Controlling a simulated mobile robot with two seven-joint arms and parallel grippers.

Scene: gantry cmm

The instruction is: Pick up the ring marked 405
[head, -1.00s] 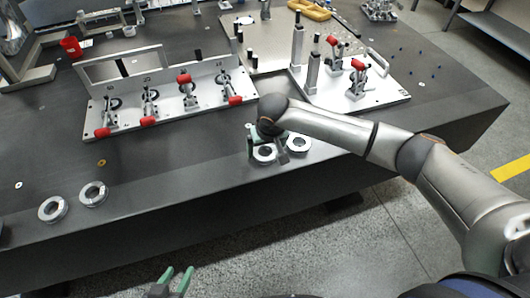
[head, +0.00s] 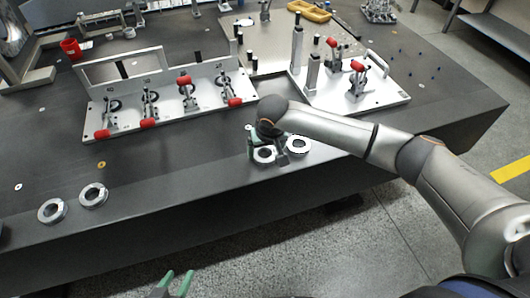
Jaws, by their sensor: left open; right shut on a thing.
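Two metal rings stand near the table's front edge by my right gripper: one ring (head: 264,155) directly at the gripper and another ring (head: 298,145) just right of it. Two more rings lie at the left, the nearer ring (head: 51,211) and the ring beside it (head: 93,195). No marking is legible at this size, so I cannot tell which is 405. My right gripper (head: 267,151) points down and is shut on the ring at its fingers, partly hidden by its own wrist. My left gripper (head: 175,281) is open and empty, in front of the table at the bottom.
A fixture plate (head: 170,115) with several red-handled clamps stands behind the rings. A second clamp plate (head: 385,97) is at the back right. A small orange washer (head: 101,164) and a white washer (head: 18,187) lie on the dark table (head: 190,165).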

